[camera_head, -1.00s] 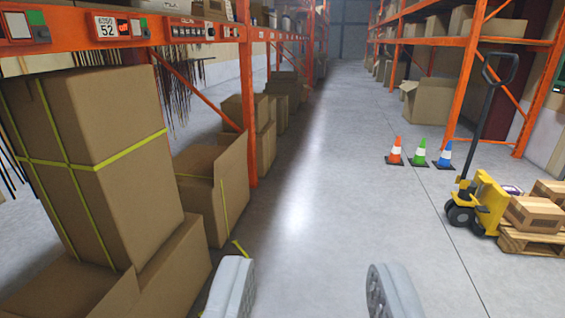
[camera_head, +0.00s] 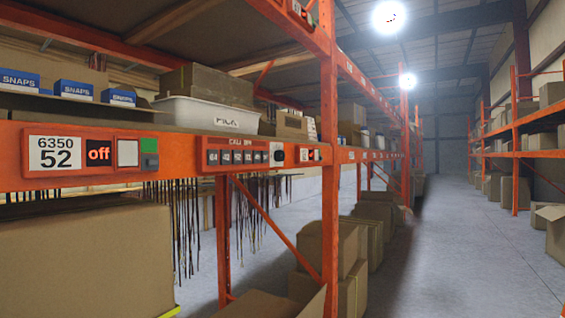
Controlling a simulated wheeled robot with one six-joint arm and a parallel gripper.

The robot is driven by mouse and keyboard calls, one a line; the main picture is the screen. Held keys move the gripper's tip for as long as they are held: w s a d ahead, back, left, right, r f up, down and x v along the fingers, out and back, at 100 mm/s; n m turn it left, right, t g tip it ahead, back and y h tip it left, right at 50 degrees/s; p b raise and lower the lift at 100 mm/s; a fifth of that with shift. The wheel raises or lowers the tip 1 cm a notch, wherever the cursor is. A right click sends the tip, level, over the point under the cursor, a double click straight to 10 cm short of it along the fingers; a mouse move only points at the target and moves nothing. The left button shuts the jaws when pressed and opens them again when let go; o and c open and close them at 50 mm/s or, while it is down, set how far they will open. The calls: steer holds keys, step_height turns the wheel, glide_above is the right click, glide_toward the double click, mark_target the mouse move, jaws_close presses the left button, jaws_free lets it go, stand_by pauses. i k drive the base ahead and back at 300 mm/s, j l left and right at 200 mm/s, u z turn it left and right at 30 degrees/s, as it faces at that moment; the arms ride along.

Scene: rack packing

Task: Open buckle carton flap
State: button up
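No carton with a readable buckle label shows. On the left shelf stand a brown carton (camera_head: 218,82) behind a white bin (camera_head: 205,113), and a smaller carton (camera_head: 291,125) farther along. Blue boxes marked SNAPS (camera_head: 74,90) sit at the shelf's left end in front of cardboard. Below the shelf, a large brown carton (camera_head: 85,262) fills the lower left, and an open-flapped carton (camera_head: 262,304) shows at the bottom edge. I cannot tell which is the buckle carton. My gripper is out of view.
An orange upright (camera_head: 329,190) stands mid-picture. Dark strands (camera_head: 175,225) hang below the beam. The aisle floor (camera_head: 465,265) at right is clear.

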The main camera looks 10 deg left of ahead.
mark_target(286, 122)
steer(key=i+l+u, duration=0.2)
steer(key=i+u, duration=0.2)
steer(key=i, duration=0.15)
steer(key=i+l, duration=0.4)
steer(key=i, duration=0.15)
steer(key=i+l, duration=0.4)
steer(key=i, duration=0.15)
steer(key=i+l, duration=0.35)
steer(key=i, duration=0.2)
